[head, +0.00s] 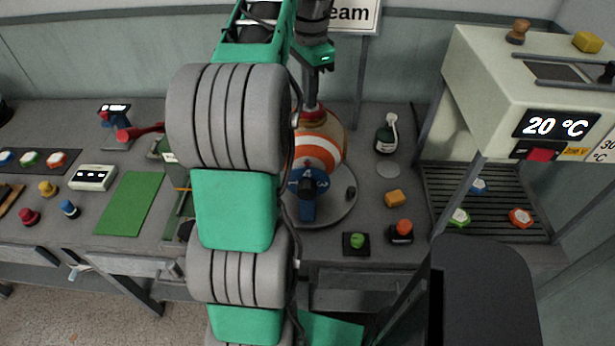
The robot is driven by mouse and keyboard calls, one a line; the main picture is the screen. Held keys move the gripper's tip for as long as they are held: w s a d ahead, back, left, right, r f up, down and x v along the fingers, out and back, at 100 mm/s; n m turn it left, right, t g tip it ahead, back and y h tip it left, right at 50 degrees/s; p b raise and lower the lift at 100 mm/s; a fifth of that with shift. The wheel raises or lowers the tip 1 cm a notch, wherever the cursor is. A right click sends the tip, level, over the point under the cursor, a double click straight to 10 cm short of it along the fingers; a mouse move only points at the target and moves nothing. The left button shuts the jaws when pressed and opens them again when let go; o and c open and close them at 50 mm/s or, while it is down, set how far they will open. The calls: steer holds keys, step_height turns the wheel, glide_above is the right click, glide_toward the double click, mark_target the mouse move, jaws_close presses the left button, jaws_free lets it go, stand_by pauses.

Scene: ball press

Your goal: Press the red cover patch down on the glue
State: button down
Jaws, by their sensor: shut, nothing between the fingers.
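A ball (325,152) with orange and white stripes sits on a round grey plate (338,210) in the middle of the bench. A blue numbered part (312,185) shows at its front. My gripper (311,104) points straight down with its fingers shut and empty. Its tips are at the top of the ball; I cannot tell whether they touch it.
A green button (357,241) and a red-topped button (401,231) are in front. A white machine (520,80) reading 20 °C stands at right. A green mat (130,203) lies at left.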

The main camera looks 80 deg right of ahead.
step_height(320, 180, up, 9)
steer(key=p, duration=0.8)
steer(key=shift+f, duration=0.1)
